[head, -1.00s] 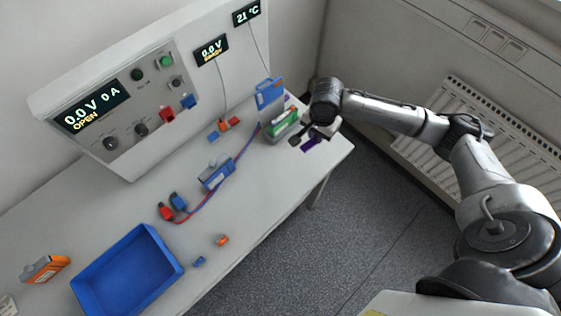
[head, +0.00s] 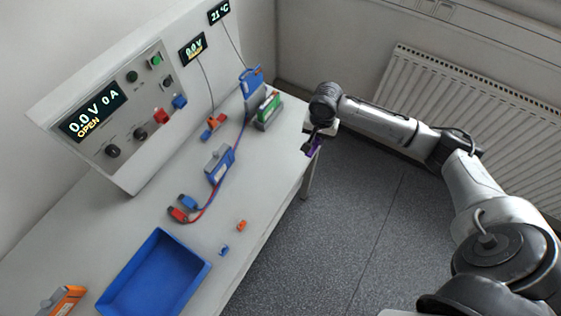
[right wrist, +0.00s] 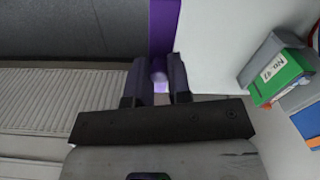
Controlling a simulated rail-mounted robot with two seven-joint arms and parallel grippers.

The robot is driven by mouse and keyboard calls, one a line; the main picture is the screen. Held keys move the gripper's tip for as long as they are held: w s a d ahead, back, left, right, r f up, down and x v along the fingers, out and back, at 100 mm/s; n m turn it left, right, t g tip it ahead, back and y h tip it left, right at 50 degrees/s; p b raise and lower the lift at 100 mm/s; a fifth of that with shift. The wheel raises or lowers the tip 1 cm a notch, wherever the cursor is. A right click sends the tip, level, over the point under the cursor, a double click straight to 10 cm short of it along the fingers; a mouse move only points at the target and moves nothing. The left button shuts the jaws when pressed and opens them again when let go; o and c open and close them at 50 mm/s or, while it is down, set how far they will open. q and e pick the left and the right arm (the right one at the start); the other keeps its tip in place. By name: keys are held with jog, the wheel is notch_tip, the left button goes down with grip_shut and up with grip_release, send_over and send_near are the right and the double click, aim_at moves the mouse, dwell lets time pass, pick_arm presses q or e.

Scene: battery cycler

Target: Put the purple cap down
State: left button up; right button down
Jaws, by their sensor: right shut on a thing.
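The purple cap (head: 315,147) is at the fingertips of my right gripper (head: 312,142), by the right edge of the white table (head: 262,185). In the right wrist view my right gripper (right wrist: 160,82) is shut on the purple cap (right wrist: 163,28), which runs up from between the two dark fingers. White table top (right wrist: 215,45) lies to the right of the cap and grey floor to the left. I cannot tell whether the cap touches the table. My left gripper is not in view.
A green battery in a grey holder (head: 268,112) stands nearby on the table; it also shows in the right wrist view (right wrist: 278,76). A blue battery (head: 220,163) with cables, a blue tray (head: 205,272) and small orange and blue pieces lie further along the table.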

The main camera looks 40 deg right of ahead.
jog(key=b, duration=0.1)
send_over(280, 161)
notch_tip(280, 161, down, 7)
jog(key=shift+a+f, duration=0.1)
jog(key=shift+f, duration=1.9)
jog(key=c, duration=1.5)
grip_release()
jog(key=shift+f, duration=0.15)
jog(key=o, duration=0.4)
jog(key=shift+o, duration=0.2)
